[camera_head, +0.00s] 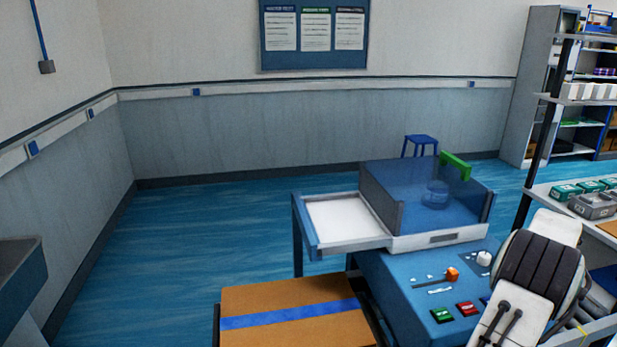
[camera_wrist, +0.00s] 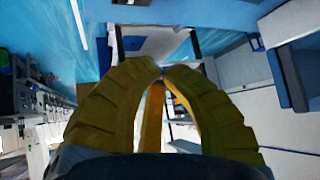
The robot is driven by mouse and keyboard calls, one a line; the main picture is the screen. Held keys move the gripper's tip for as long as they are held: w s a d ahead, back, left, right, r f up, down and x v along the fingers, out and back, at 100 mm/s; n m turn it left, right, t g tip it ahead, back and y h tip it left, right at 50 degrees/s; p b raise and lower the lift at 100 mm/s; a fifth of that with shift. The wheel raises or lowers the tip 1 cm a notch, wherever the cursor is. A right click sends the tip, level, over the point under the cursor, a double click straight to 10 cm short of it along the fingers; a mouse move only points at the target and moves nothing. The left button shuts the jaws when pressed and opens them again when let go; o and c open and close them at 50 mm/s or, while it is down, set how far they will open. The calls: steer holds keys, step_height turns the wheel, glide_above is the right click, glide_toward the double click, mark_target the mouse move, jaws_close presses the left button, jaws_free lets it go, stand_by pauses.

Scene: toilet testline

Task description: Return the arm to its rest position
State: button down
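My arm shows at the lower right of the head view as white and black links, in front of the blue control bench (camera_head: 400,290) and beside the right-hand shelf. My gripper (camera_wrist: 164,70) fills the middle of the wrist view. Its yellow ribbed fingers curve inward and their tips come together, with a further yellow finger behind. I see nothing held between them. The gripper cannot be made out clearly in the head view. The wrist view looks tilted across the room, with a white panel (camera_wrist: 165,42) beyond the fingertips.
The bench carries a transparent-walled box (camera_head: 420,195) with a green handle (camera_head: 455,166), a white tray (camera_head: 345,218), an orange lever (camera_head: 452,274), and green (camera_head: 442,315) and red (camera_head: 467,308) buttons. A brown surface with a blue stripe (camera_head: 290,314) stands in front. Blue floor at left is clear.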

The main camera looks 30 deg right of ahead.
steer(key=w+a+r+n+t+y, duration=0.1)
steer(key=w+a+r+n, duration=0.1)
steer(key=w+a, duration=0.45)
steer(key=w+a+r+n+t+y, duration=0.1)
steer(key=w+a+r, duration=0.2)
steer(key=w+a, duration=0.35)
steer(key=w+a+r+n+t+y, duration=0.1)
steer(key=w+a+n, duration=0.15)
steer(key=a, duration=0.85)
steer(key=w+a+r+n+y, duration=0.1)
steer(key=w+a+r+y, duration=0.15)
steer(key=a, duration=0.85)
steer(key=a+n, duration=0.3)
steer(key=a, duration=0.8)
steer(key=s+a+f+n+y, duration=0.1)
steer(key=s+a+f+n, duration=0.1)
steer(key=s+a, duration=0.6)
steer(key=s+a+f+n+g+y, duration=0.1)
steer(key=s+a+f+n+y, duration=0.1)
steer(key=s+a, duration=0.6)
steer(key=a+f+n, duration=0.1)
steer(key=a+f, duration=0.1)
steer(key=a, duration=0.1)
steer(key=shift+s+a, duration=0.15)
steer(key=shift+s, duration=0.1)
steer(key=shift+n+y, duration=0.25)
